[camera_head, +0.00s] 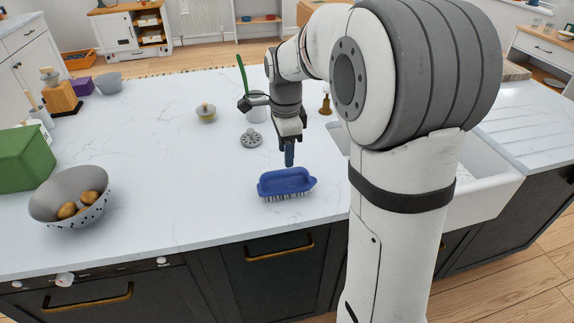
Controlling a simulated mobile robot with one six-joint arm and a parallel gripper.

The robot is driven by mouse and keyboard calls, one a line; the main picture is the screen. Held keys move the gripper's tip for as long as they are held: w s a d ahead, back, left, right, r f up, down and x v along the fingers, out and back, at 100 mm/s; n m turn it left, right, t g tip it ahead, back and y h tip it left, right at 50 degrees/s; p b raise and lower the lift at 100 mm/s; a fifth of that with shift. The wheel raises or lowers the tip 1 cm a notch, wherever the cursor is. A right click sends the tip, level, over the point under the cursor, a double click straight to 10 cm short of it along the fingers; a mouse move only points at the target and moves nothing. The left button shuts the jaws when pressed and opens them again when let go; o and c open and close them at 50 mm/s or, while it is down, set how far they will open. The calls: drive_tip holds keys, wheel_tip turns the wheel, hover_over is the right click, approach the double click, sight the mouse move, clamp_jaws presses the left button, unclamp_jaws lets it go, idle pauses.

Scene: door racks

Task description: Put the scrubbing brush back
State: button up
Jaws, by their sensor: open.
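The gripper is open and holds nothing that I can see. My arm hides part of the sink and the worktop to the right.
A grey colander (70,190) with potatoes stands at the left, beside a green box (27,158). A white sink (480,190) is at the right. The worktop between colander and brush is clear.

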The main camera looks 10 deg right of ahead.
drive_tip(key=s+r+n+t, duration=0.1)
drive_tip(key=s+r+n, duration=0.4)
drive_tip(key=s+n, duration=0.3)
drive_tip(key=s+f+n+t, duration=0.1)
drive_tip(key=s+f+n, duration=0.1)
drive_tip(key=s+n, duration=0.3)
drive_tip(key=s+f+n, duration=0.2)
drive_tip(key=s+n, duration=0.3)
drive_tip(key=s, duration=0.3)
drive_tip(key=shift+s+d+f+t, duration=0.2)
drive_tip(key=shift+d+f+t, duration=0.2)
drive_tip(key=shift+c, duration=0.3)
